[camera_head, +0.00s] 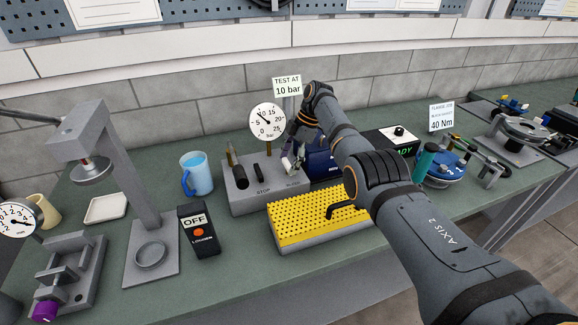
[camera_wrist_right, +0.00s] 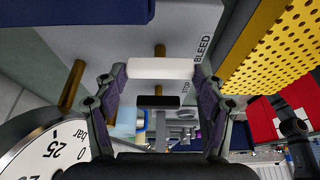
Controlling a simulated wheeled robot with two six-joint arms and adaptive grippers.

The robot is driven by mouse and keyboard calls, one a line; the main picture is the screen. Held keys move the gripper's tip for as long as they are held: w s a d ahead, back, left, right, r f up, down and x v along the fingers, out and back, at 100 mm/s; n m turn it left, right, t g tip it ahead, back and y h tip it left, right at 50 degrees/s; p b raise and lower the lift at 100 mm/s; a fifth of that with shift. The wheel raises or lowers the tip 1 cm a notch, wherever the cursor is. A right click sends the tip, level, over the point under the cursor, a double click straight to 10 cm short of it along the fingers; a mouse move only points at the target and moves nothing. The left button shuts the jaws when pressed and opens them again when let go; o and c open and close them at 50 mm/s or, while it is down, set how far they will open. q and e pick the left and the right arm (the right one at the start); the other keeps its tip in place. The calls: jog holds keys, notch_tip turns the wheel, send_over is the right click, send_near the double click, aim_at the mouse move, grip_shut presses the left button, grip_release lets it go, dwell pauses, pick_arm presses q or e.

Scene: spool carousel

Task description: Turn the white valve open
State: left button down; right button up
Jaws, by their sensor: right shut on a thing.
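The white valve (camera_wrist_right: 162,68) shows as a white bar handle on a brass stem, next to the word BLEED on a grey block (camera_head: 240,200). My right gripper (camera_head: 293,158) is shut on this handle, with a finger at each end of it in the right wrist view (camera_wrist_right: 160,75). In the head view the fingers and wrist largely hide the white handle. A black valve handle (camera_wrist_right: 157,102) sits beside it, near the word STOP. A round pressure gauge (camera_head: 267,121) stands behind the block under a "TEST AT 10 bar" sign (camera_head: 287,86). My left gripper is not in view.
A yellow perforated plate (camera_head: 312,212) lies in front of the block, under my right arm. A blue mug (camera_head: 197,174) and a black box marked OFF (camera_head: 199,231) are to the left. A blue machine (camera_head: 322,160) stands close right of the gripper.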

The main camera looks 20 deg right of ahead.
jog(key=shift+r, duration=0.1)
jog(key=o, duration=1.2)
jog(key=shift+d, duration=0.1)
jog(key=shift+c, duration=0.2)
notch_tip(320, 180, up, 10)
